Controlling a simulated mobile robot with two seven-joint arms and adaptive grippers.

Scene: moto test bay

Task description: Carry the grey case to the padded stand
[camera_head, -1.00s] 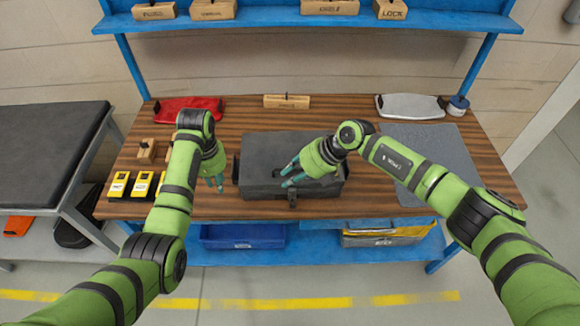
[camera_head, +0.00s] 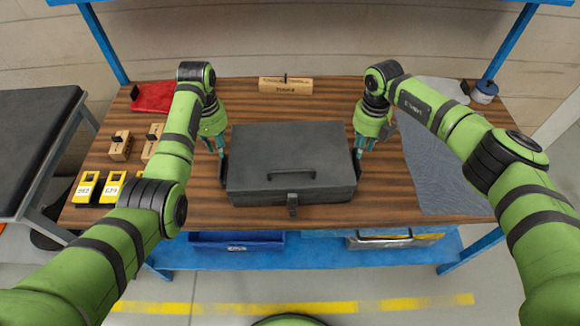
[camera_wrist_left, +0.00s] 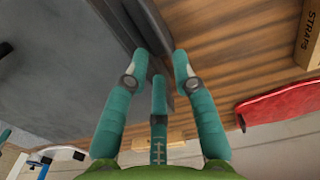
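The grey case (camera_head: 290,150) lies shut and flat on the striped wooden workbench, with a top handle (camera_head: 291,174) and a front latch. My left gripper (camera_head: 218,150) is at its left side handle (camera_head: 223,170). In the left wrist view the case (camera_wrist_left: 75,60) fills the left. There my left gripper's teal fingers (camera_wrist_left: 155,62) are spread on both sides of the dark handle bar (camera_wrist_left: 148,25). My right gripper (camera_head: 364,147) points down at the right side handle (camera_head: 355,163); its grip is too small to judge. The padded stand (camera_head: 35,135) is at the far left, its black top bare.
Yellow labelled units (camera_head: 98,187) and small wooden blocks (camera_head: 121,146) lie left of the case. A grey mat (camera_head: 440,165) lies right. A gap separates bench and stand.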

